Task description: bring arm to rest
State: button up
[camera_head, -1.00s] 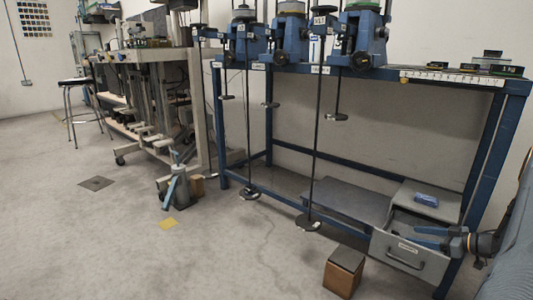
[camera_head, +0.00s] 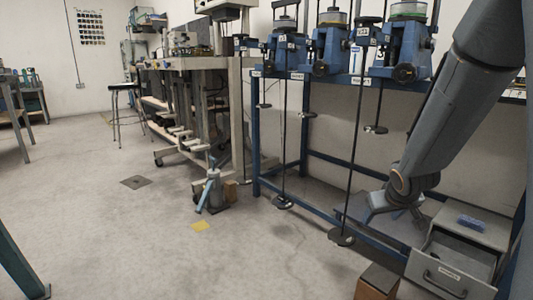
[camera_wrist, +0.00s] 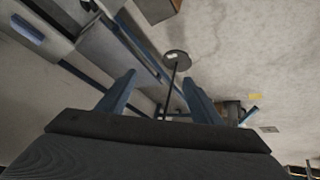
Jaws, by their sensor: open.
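My arm (camera_head: 450,110) reaches down from the upper right in the head view. My gripper (camera_head: 396,216) hangs in front of the blue bench frame, left of the open drawer. In the wrist view my gripper (camera_wrist: 160,80) shows two blue fingers spread apart with nothing held between them. A hanging rod with a round dark disc (camera_wrist: 177,56) shows beyond the gap between the fingers; I cannot tell how far away it is.
The grey drawer (camera_head: 447,275) stands open under a cabinet with a blue object (camera_head: 472,223) on top. A wooden box (camera_head: 375,284) stands on the floor before it. Several rods with discs (camera_head: 341,238) hang from the bench. The floor at left centre is mostly clear.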

jog(key=s+a+g+y, duration=0.1)
jog(key=s+a+g, duration=0.1)
jog(key=s+a, duration=0.65)
jog(key=s+a+g+y, duration=0.15)
jog(key=s+a, duration=0.45)
jog(key=s, duration=0.6)
jog(key=s+a+r+n+g+p, duration=0.25)
jog(key=s+a+r, duration=0.35)
jog(key=s+a, duration=0.3)
jog(key=s+a+r+n+g+p, duration=0.1)
jog(key=s+a+r+n, duration=0.35)
jog(key=s+a, duration=0.5)
jog(key=d+r+m+p, duration=0.2)
jog(key=d+r+p, duration=0.4)
jog(key=r+p, duration=0.3)
jog(key=w+d+r+m+p, duration=0.1)
jog(key=d+r+m+p, duration=0.2)
jog(key=d+r+p, duration=0.3)
jog(key=w+d+r+m+p, duration=0.1)
jog(key=d+r+p, duration=0.5)
jog(key=r+p, duration=0.7)
jog(key=m+h+p, duration=0.1)
jog(key=p, duration=0.8)
jog(key=shift+d+r+m, duration=0.3)
jog(key=shift+r, duration=0.05)
jog(key=shift+c, duration=0.5)
